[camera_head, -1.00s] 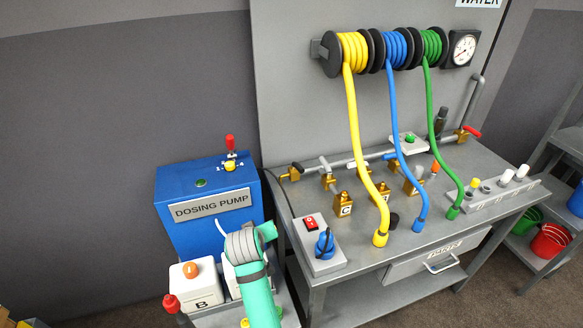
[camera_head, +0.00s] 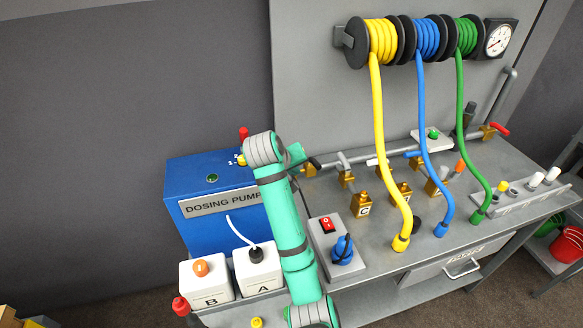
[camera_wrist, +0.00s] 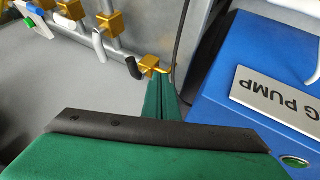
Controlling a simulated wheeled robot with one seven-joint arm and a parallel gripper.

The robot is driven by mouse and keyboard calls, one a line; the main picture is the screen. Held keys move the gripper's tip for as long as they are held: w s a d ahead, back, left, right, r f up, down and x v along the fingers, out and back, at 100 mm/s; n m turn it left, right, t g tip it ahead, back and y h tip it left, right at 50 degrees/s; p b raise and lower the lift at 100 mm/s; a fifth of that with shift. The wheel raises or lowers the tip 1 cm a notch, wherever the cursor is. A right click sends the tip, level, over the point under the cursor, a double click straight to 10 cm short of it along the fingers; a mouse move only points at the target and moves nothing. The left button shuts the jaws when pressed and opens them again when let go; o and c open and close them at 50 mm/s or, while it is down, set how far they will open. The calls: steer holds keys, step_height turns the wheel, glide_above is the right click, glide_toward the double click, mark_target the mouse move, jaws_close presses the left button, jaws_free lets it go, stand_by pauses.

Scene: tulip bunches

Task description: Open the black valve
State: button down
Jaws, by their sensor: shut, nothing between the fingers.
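The black valve has a brass body (camera_wrist: 150,64) and a short black handle (camera_wrist: 134,68) in the wrist view. It sits at the end of the grey pipe nearest the blue pump. In the head view its black handle (camera_head: 314,162) shows just right of my arm. My gripper (camera_wrist: 163,82) is shut and empty. Its green fingertips appear just below the brass body in the wrist view, close to the valve; I cannot tell whether they touch it. In the head view my gripper is mostly hidden by my arm.
A switch box (camera_head: 327,225) and brass fitting C (camera_head: 361,206) stand on the bench. Yellow, blue and green hoses (camera_head: 378,130) hang over it.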

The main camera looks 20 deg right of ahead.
mark_target(316, 164)
steer(key=w+d+f, duration=0.3)
steer(key=d, duration=0.3)
steer(key=shift+w+f, duration=0.2)
steer(key=shift+w, duration=0.1)
